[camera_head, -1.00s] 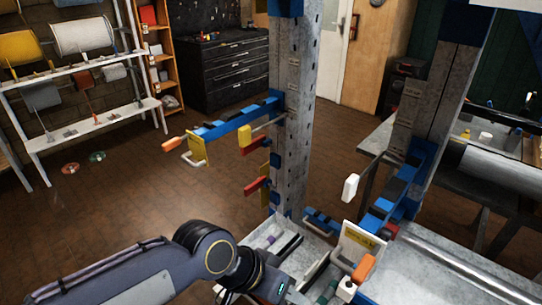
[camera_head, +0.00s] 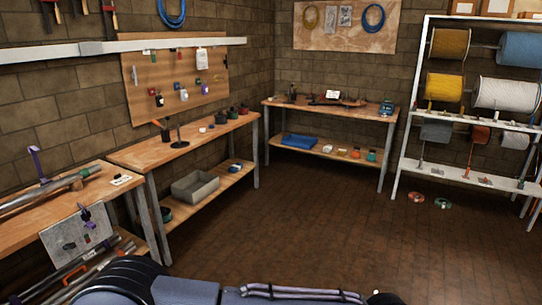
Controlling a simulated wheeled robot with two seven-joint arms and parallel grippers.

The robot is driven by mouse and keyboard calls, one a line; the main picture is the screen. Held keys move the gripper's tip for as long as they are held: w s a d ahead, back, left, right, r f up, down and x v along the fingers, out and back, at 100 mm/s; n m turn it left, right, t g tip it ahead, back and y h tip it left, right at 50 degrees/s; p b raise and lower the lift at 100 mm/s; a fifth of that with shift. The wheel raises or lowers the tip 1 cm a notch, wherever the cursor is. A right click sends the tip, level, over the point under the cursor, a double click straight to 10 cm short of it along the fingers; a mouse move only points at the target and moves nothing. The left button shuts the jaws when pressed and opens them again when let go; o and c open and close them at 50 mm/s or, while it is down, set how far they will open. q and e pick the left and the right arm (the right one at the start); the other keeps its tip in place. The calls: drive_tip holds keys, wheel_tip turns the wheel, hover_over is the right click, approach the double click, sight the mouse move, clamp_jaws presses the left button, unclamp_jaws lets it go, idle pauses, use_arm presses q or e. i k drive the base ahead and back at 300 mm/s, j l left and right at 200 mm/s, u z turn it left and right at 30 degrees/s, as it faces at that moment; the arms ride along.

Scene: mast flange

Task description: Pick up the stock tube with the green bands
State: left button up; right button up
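No tube with clear green bands can be made out. A grey metal tube (camera_head: 45,192) lies on the near-left bench (camera_head: 125,192), with a purple clamp (camera_head: 37,163) standing by it. More tubes (camera_head: 62,279) lie on the lower level of that bench, partly cut off by the left edge; any bands on them are too small to tell. One of my arms crosses the bottom edge, but neither gripper is in view.
A longer bench (camera_head: 165,150) along the left wall holds a grey bin (camera_head: 195,187) on its lower shelf. A back bench (camera_head: 340,111) stands in the corner. A white spool rack (camera_head: 408,125) stands at right. The brown floor (camera_head: 300,225) between is mostly clear.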

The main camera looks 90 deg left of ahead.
sight(16, 202)
drive_tip(key=u, duration=4.5)
drive_tip(key=z, duration=1.15)
drive_tip(key=k+z, duration=0.1)
drive_tip(key=z, duration=0.45)
drive_tip(key=j+z, duration=0.1)
drive_tip(key=z, duration=1.65)
drive_tip(key=k+l+z, duration=0.1)
drive_tip(key=z, duration=1.05)
drive_tip(key=u, duration=4.5)
